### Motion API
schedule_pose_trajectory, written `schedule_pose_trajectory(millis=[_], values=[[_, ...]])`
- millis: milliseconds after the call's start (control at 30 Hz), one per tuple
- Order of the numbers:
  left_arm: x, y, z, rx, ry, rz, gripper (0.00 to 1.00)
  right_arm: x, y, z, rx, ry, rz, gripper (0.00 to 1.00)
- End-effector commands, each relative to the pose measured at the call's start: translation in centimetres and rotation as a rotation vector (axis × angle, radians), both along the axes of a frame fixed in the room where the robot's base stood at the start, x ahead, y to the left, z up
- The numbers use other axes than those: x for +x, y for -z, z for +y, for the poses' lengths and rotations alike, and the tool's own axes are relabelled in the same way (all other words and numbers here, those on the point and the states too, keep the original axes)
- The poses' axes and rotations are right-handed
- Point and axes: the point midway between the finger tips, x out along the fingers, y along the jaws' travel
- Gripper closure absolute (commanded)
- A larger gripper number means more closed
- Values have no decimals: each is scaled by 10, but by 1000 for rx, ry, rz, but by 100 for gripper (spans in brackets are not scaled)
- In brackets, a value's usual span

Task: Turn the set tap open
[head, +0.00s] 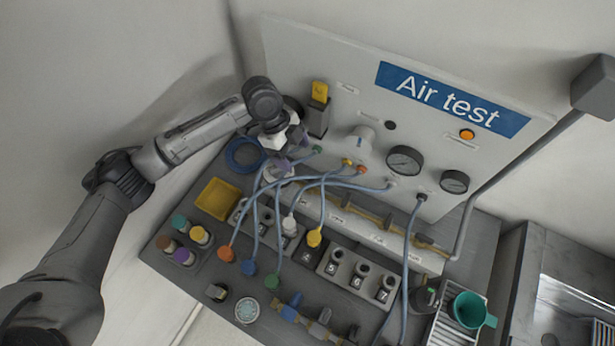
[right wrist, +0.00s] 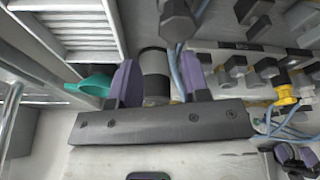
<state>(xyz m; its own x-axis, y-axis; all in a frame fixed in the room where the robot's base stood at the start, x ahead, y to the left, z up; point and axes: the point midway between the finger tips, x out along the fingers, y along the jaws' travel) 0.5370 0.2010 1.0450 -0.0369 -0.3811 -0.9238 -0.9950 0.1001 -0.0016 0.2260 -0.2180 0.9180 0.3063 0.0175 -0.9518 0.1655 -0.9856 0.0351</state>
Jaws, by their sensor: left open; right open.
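I cannot tell which tap is the set tap; its label is too small to read. A brass pipe with small fittings (head: 343,205) runs along the foot of the white panel. Loose brass valve parts with a blue piece (head: 291,306) lie at the front of the bench. My left gripper (head: 281,165) is open, pointing down by the panel's left lower part, above the hoses; its fingertips are partly hidden. My right gripper shows in the right wrist view (right wrist: 158,82), open, with a grey cylinder (right wrist: 154,72) seen beyond and between its purple fingers. It is not visible in the head view.
Blue hoses (head: 325,178) cross the bench from the panel to coloured connectors. Two gauges (head: 405,160) and a pale round knob (head: 358,139) sit on the panel. A yellow tray (head: 217,198) is at left; a green funnel (head: 470,310) is at right.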

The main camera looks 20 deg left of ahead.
Motion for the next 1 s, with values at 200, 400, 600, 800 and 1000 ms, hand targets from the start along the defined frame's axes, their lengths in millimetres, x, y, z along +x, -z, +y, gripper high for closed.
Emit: schedule_pose_trajectory(millis=[200, 400, 600, 800, 1000], values=[[-2, 41, -17, -1, 0, 5, 23, 0, 4, 2, 5, 3, 1, 57], [-3, 72, -29, 0, -1, 4, 23, 0, 6, 2, 7, 3, 1, 57], [-4, 93, -38, 0, -3, 3, 23, 0, 8, 2, 6, 3, 1, 57], [-5, 103, -42, 0, -2, 2, 23, 0, 8, 1, 1, 0, 1, 57], [-4, 105, -43, 1, -3, 1, 23, 0, 9, -1, -5, -4, 1, 57]])
